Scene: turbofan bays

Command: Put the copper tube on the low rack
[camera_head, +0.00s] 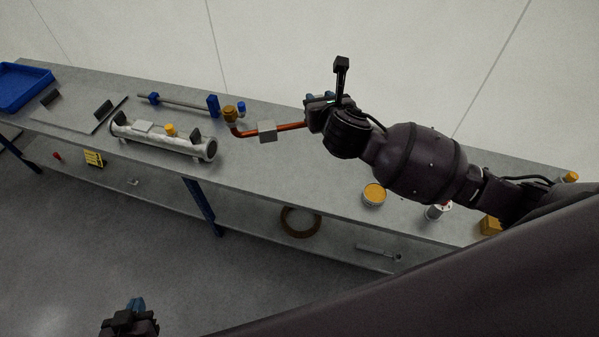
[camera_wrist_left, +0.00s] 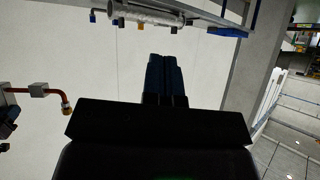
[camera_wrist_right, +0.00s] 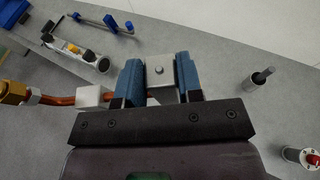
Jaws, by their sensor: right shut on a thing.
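The copper tube (camera_head: 288,127), with pale blocks and a brass end fitting, is held above the grey bench. My right gripper (camera_head: 318,108) is shut on its right end. In the right wrist view, the blue fingers (camera_wrist_right: 160,82) clasp a pale block (camera_wrist_right: 160,70) of the tube. The tube also shows in the left wrist view (camera_wrist_left: 52,92). My left gripper (camera_head: 135,312) is low, in front of the bench; its fingers (camera_wrist_left: 163,75) are together and empty. A flat grey plate with two dark uprights (camera_head: 75,112) lies at the left; I cannot tell whether it is the low rack.
A silver cylinder (camera_head: 160,142) lies left on the bench, before a bar with blue ends (camera_head: 185,104). A blue tray (camera_head: 22,88) is at far left. An orange-topped tin (camera_head: 374,194) stands under my right arm. A brown ring (camera_head: 300,222) lies on the lower shelf.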

